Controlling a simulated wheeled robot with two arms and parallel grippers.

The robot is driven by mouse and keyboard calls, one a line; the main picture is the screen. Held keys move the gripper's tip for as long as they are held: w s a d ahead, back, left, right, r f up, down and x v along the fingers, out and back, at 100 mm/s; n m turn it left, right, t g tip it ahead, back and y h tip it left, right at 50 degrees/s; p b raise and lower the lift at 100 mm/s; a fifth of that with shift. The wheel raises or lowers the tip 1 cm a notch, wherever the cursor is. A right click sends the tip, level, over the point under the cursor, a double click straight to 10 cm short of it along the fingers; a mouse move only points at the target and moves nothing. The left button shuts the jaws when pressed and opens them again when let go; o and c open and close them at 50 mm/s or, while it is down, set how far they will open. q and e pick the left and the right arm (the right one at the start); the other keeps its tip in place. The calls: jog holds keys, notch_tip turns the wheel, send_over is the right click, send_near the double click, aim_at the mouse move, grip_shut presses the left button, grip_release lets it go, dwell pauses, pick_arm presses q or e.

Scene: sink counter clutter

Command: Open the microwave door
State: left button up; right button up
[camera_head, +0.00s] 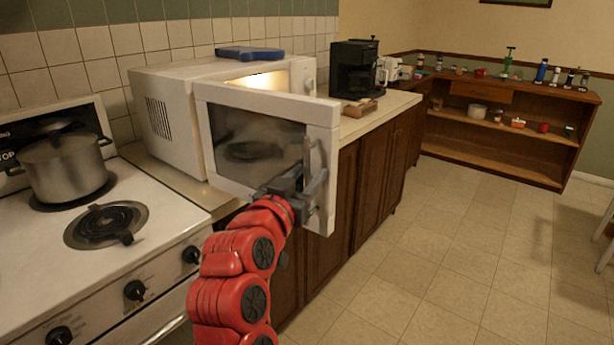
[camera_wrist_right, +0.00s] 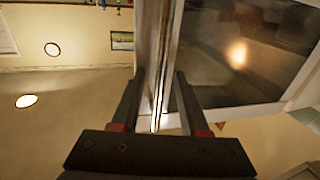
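The white microwave (camera_head: 180,115) stands on the counter beside the stove. Its door (camera_head: 250,140), with a dark window, stands partly open toward the room, and a lit interior shows above its top edge. My right gripper (camera_head: 311,186) is at the upright handle (camera_head: 309,150) near the door's free edge. The exact contact is hard to see. The door window (camera_wrist_right: 245,55) shows at right there. My left gripper is not in view.
A stove with a steel pot (camera_head: 65,165) is at left. A blue object (camera_head: 250,54) lies on the microwave. A black coffee maker (camera_head: 354,68) stands on the counter behind the door. A wooden shelf (camera_head: 515,140) holds several small items.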

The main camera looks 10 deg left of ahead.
jog(key=p+v, duration=0.2)
jog(key=v, duration=1.5)
jog(key=shift+s, duration=0.2)
jog(key=shift+a, duration=0.1)
